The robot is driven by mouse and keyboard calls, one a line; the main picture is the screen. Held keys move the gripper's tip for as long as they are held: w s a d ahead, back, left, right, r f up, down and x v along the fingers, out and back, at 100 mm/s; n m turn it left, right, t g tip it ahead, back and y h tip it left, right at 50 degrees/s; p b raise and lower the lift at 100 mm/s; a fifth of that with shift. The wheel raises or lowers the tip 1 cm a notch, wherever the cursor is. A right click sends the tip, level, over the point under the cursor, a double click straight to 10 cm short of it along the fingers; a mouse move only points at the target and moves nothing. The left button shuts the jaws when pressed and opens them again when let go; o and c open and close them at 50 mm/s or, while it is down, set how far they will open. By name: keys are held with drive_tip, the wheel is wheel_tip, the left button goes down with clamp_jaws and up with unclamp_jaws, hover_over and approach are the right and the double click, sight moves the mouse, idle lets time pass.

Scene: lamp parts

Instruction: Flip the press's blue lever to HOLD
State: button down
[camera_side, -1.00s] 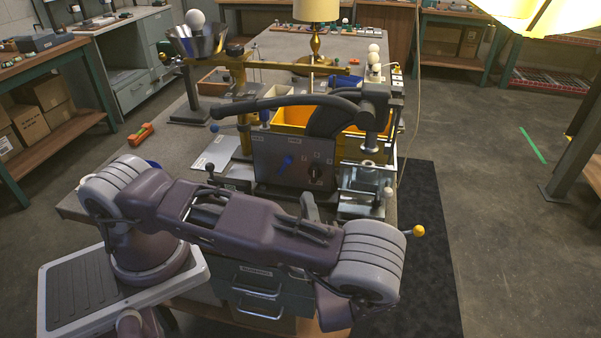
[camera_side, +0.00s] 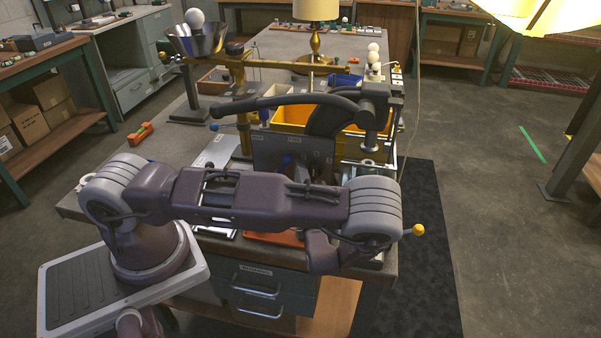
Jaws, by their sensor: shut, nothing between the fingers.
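The press's dark front panel (camera_side: 310,152) stands at the middle of the bench, below the press's long dark handle (camera_side: 262,102). Two small pale labels sit near its top edge, too small to read. The blue lever (camera_side: 287,159) is on the panel's left part. Only its upper end shows above my arm, so its setting cannot be told. My arm crosses in front and hides the lower panel. My gripper cannot be made out; it seems to be behind or below my arm links.
A brass balance stand (camera_side: 242,80) is behind the panel at left. Yellow bins (camera_side: 292,114) stand behind the press. An orange-and-green tool (camera_side: 140,133) lies on the bench's left edge. An orange piece (camera_side: 275,238) shows just below my arm. Drawers (camera_side: 255,283) are under the bench top.

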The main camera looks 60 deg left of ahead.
drive_tip(key=shift+s+a+r+n+g, duration=0.2)
drive_tip(key=shift+r+n+g, duration=0.15)
drive_tip(key=shift+n, duration=0.35)
drive_tip(key=shift+s+a+r+n+h, duration=0.3)
drive_tip(key=shift+r+n+h, duration=0.2)
drive_tip(key=shift+n, duration=0.3)
drive_tip(key=n, duration=0.1)
drive_tip(key=s+a+r+n+h, duration=0.1)
drive_tip(key=n, duration=0.1)
drive_tip(key=shift+s+a+r+g, duration=0.1)
drive_tip(key=shift+s+a+g, duration=0.1)
drive_tip(key=shift+g, duration=0.15)
drive_tip(key=shift+s+a+r+n+h, duration=0.25)
drive_tip(key=shift+s+a+n+h, duration=0.35)
drive_tip(key=shift+n, duration=0.5)
drive_tip(key=shift+s+a, duration=0.55)
drive_tip(key=shift+s, duration=0.1)
approach(270, 149)
drive_tip(key=v, duration=0.2)
drive_tip(key=r+v, duration=0.1)
drive_tip(key=v, duration=0.1)
drive_tip(key=shift+a, duration=0.1)
